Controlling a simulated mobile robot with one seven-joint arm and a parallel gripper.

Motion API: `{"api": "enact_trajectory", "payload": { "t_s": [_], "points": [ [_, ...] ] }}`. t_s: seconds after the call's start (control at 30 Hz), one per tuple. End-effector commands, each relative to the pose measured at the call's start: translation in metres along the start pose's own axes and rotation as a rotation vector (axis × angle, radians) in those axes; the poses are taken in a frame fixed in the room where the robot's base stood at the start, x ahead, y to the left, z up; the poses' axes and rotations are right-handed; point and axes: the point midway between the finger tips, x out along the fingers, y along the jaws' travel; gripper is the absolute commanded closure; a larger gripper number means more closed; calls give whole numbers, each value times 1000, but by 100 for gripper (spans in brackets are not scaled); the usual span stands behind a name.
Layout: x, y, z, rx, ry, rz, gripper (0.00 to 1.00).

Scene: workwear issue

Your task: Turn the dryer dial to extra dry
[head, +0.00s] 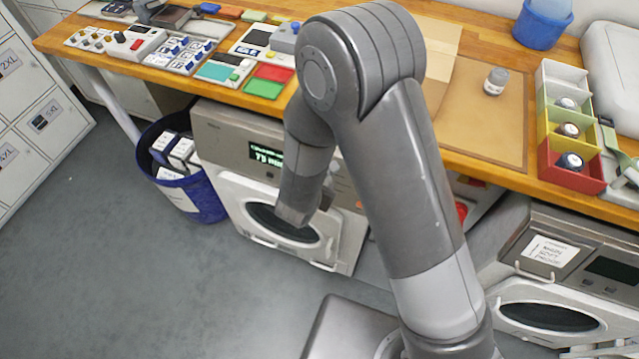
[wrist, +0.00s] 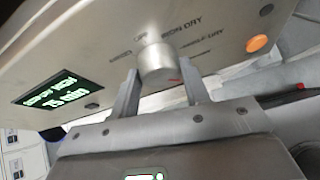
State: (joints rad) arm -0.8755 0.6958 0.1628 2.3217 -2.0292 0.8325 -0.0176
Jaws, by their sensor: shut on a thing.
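The dryer (head: 222,130) stands under the wooden bench, with its round door facing out and a lit green display (head: 265,155). In the wrist view its silver dial (wrist: 155,62) sticks out of the panel, with printed labels around it; one reads "iron dry", others are partly hidden or blurred. A small red mark shows on the dial's edge. My gripper (wrist: 160,72) is shut on the dial, one finger on each side. In the head view my arm hides the dial and fingers. I cannot read which setting the dial points to.
An orange button (wrist: 257,43) sits right of the dial in the wrist view. The bench (head: 420,165) overhangs the dryer. A blue bin (head: 205,205) stands close to its left. A second machine (head: 560,270) is at right. Floor in front is clear.

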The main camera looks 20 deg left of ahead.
Motion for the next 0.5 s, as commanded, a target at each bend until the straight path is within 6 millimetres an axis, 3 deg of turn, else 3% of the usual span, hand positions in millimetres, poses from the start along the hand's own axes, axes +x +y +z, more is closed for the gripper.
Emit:
{"api": "enact_trajectory", "payload": {
  "t_s": [0.4, 0.43, 0.5],
  "points": [
    [0, -1, -1, 5, 2, 1, 81],
    [0, -1, -1, 5, 2, 1, 55],
    [0, -1, 0, 5, 2, 1, 50]
  ]
}}
